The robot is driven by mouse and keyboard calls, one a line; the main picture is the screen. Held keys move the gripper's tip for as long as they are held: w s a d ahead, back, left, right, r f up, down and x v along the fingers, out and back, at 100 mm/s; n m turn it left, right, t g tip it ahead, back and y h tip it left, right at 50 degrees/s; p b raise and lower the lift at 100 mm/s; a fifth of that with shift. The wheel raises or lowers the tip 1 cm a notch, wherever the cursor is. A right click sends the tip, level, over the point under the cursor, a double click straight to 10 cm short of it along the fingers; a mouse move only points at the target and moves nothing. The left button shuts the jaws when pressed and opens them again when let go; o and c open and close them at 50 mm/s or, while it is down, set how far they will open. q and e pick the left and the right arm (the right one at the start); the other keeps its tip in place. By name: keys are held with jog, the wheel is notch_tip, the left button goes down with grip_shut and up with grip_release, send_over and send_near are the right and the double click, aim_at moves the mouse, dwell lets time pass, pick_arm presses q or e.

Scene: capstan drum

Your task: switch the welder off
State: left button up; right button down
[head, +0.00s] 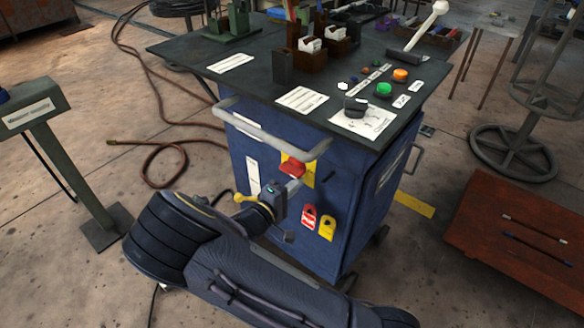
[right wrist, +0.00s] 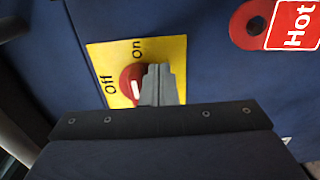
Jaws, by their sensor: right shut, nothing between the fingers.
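The welder is a blue cabinet (head: 345,190) with a dark top. On its front is a red rotary knob (head: 292,166) on a yellow plate (right wrist: 172,55) marked "on" and "off". In the right wrist view the knob (right wrist: 131,80) has a white mark, which runs roughly along the line towards "on"; its exact setting is hard to tell. My right gripper (head: 295,186) is shut and empty just in front of the plate. Its fingers (right wrist: 162,82) overlap the knob's right side in the right wrist view; contact cannot be told. My left gripper is not in view.
A grey handle bar (head: 265,133) sticks out above the knob. A red tag (head: 308,217) and a yellow tag (head: 327,227) hang on the panel below right. A green-grey pedestal (head: 65,150) stands left, and a rusty plate (head: 515,235) lies right.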

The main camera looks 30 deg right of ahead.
jog(key=shift+r, duration=0.1)
dwell(0.4)
jog(key=shift+s+d+r, duration=0.1)
jog(key=shift+s+r, duration=0.05)
jog(key=shift+s, duration=0.05)
